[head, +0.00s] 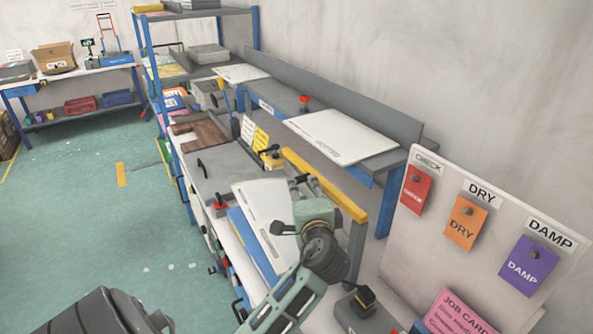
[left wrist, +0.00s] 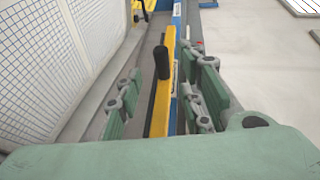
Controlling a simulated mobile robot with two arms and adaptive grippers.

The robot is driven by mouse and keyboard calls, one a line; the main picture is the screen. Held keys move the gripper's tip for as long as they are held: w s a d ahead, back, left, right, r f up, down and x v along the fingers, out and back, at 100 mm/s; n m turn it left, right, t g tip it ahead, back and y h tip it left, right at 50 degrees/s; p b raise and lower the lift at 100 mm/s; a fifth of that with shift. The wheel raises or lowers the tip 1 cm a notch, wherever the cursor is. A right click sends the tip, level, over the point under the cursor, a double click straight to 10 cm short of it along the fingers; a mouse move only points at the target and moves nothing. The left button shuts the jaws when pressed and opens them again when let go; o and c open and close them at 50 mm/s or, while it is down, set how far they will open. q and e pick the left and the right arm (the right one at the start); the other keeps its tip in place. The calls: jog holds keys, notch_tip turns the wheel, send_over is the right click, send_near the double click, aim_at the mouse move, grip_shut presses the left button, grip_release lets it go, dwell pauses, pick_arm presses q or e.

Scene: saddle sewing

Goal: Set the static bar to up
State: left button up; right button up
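I take the static bar to be the long yellow bar (head: 336,191) along the bench's right side; the head view does not show its setting clearly. In the left wrist view a yellow bar (left wrist: 160,115) with an upright black knob (left wrist: 162,62) runs between my fingers. My left gripper (head: 306,182) is over the bench beside the yellow bar. In the left wrist view, my left gripper (left wrist: 165,88) is open, one finger on each side of the bar, with a gap to the left finger. Contact on the right is unclear. My right gripper is not in view.
A white sheet (head: 262,205) lies beside my left gripper. A raised grey shelf (head: 275,97) runs behind the bench. A board (head: 430,230) with red, orange and purple tags stands at right. A black-knobbed device (head: 362,300) is at the bottom. The green floor (head: 75,205) is mostly clear.

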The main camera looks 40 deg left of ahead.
aim_at(300, 181)
pick_arm(q)
jog(key=x, duration=0.1)
jog(key=p+x, duration=0.1)
jog(key=x, duration=0.1)
jog(key=p+x, duration=0.1)
jog(key=shift+w+a+r, duration=0.2)
jog(key=shift+a+r, duration=0.05)
jog(key=shift+r, duration=0.05)
jog(key=shift+x, duration=1.1)
jog(key=shift+w+a+f, duration=0.15)
jog(key=shift+a+f, duration=0.05)
jog(key=shift+f, duration=0.05)
jog(key=shift+d, duration=0.1)
jog(key=c, duration=0.7)
jog(key=shift+c, duration=0.7)
jog(key=shift+f, duration=0.15)
grip_shut()
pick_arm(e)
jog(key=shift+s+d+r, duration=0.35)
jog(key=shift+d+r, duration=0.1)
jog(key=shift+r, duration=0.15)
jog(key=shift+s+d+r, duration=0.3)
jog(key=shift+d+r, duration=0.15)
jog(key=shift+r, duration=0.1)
